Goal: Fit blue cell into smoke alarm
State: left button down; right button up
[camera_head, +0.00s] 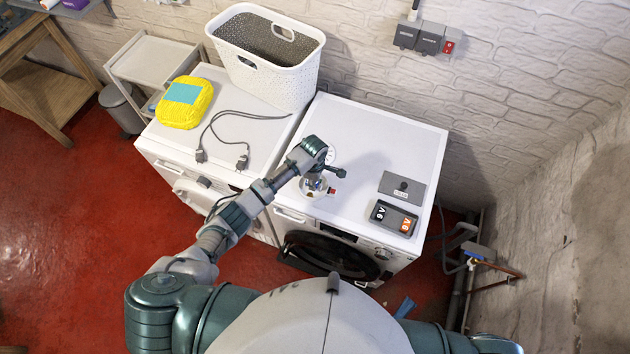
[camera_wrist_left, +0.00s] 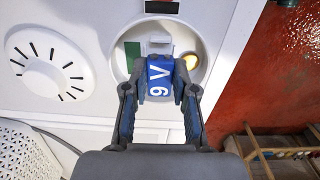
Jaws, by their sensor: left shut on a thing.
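The blue cell (camera_wrist_left: 160,78), marked 9V, is held between the fingers of my left gripper (camera_wrist_left: 160,90) in the left wrist view. The smoke alarm (camera_wrist_left: 124,40) is a white round body with an open recess, showing a green part and a gold-coloured part. The cell's far end is over or at the recess, by a small white part. I cannot tell whether it is seated. In the head view the alarm (camera_head: 309,192) lies on the right machine's top, partly hidden under my left gripper (camera_head: 318,185). My right gripper is not in view.
A white dial (camera_wrist_left: 48,68) is beside the alarm. A basket (camera_head: 262,75), yellow pack (camera_head: 185,108) and cable (camera_head: 215,125) are left.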

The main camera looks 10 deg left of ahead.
pick_arm(q)
jog(key=shift+d+f, duration=0.1)
jog(key=shift+f+b, duration=0.3)
jog(key=shift+f, duration=0.45)
jog(key=c, duration=0.8)
grip_release()
jog(key=shift+c, duration=0.2)
jog(key=shift+r, duration=0.1)
notch_tip(320, 180, up, 12)
jog(key=shift+f, duration=0.2)
